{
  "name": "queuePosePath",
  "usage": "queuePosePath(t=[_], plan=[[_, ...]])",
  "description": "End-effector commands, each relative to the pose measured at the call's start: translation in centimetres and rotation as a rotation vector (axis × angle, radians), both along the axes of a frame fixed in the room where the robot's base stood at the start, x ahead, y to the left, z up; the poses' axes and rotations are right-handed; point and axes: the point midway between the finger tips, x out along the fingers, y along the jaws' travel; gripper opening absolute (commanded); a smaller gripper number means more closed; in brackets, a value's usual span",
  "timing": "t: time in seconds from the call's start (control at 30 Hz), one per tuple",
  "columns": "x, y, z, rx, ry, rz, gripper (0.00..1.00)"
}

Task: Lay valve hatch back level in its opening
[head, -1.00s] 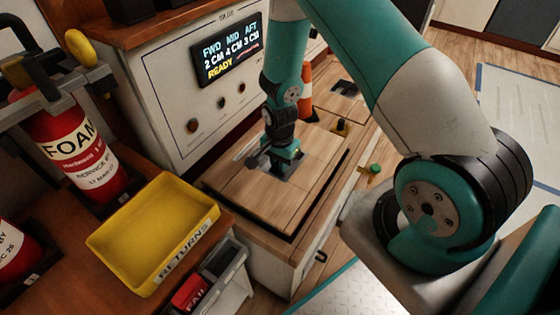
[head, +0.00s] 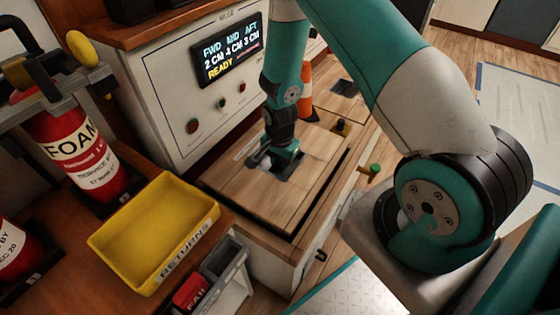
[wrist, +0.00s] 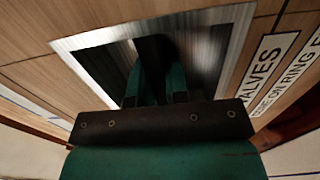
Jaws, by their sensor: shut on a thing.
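The valve hatch (head: 235,200) is a wooden panel on top of the low cabinet in the head view. A metal recessed plate is set in its middle. In the wrist view the plate's bright frame (wrist: 228,45) surrounds a dark recess, and a label reading "VALVES" and "ON RING" lies on the wood at right. My gripper (head: 275,165) reaches down into this recess and is shut on the hatch there; its fingers (wrist: 160,88) hide the ring. A dark gap shows along the hatch's right and front edges. I cannot tell whether the hatch lies fully level.
A yellow returns tray (head: 118,245) stands at left on a wooden counter, near a red foam extinguisher (head: 75,150). A panel with a lit display (head: 229,50) rises behind the hatch. An orange cone (head: 306,90) and a green-topped knob (head: 374,169) are close by at right.

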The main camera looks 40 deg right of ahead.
Motion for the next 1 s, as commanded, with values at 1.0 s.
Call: queuePosePath(t=[1.0], plan=[[0.05, 0.0, -0.37, 0.0, -0.002, 0.0, 0.0]])
